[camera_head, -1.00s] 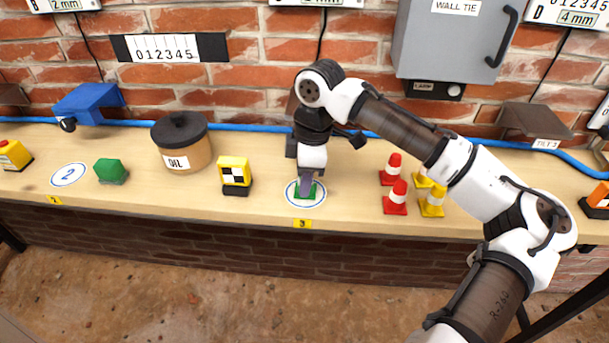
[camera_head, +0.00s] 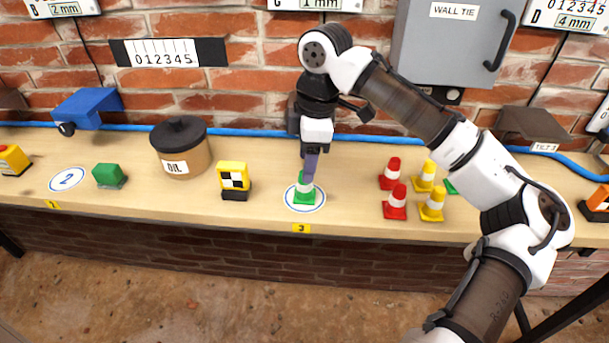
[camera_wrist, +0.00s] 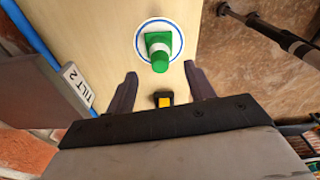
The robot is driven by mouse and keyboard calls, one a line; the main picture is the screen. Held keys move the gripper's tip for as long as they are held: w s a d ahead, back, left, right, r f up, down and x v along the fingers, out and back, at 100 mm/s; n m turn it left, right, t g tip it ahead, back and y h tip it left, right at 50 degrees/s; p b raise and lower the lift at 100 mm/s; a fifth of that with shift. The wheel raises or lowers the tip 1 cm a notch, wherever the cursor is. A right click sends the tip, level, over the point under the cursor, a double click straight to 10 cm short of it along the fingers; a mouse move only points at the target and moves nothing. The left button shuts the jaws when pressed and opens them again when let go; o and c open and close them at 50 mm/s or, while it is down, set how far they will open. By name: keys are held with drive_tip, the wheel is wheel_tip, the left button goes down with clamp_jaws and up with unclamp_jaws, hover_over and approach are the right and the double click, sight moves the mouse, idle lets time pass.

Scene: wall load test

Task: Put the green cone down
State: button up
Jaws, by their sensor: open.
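The green cone (camera_head: 305,195) with a white band stands upright on the white disc with a blue ring (camera_head: 291,205), above the yellow label 3. My gripper (camera_head: 310,168) is just above the cone, and its fingers hide part of the cone's top. In the wrist view the cone (camera_wrist: 160,62) stands on the ringed disc (camera_wrist: 143,28), ahead of my spread fingers (camera_wrist: 160,80). The fingers are apart, with nothing between them touching either one.
Red cones (camera_head: 395,202) and yellow cones (camera_head: 432,205) stand to the right, with a green thing partly hidden behind them. A yellow-and-black marker block (camera_head: 234,180), an oil pot (camera_head: 188,158) and a green block (camera_head: 108,175) stand left. A blue hose runs along the wall.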

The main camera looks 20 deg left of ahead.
drive_tip(key=r, duration=0.5)
drive_tip(key=shift+w+d+r, duration=0.1)
drive_tip(key=shift+d+r, duration=0.2)
drive_tip(key=shift+r, duration=0.1)
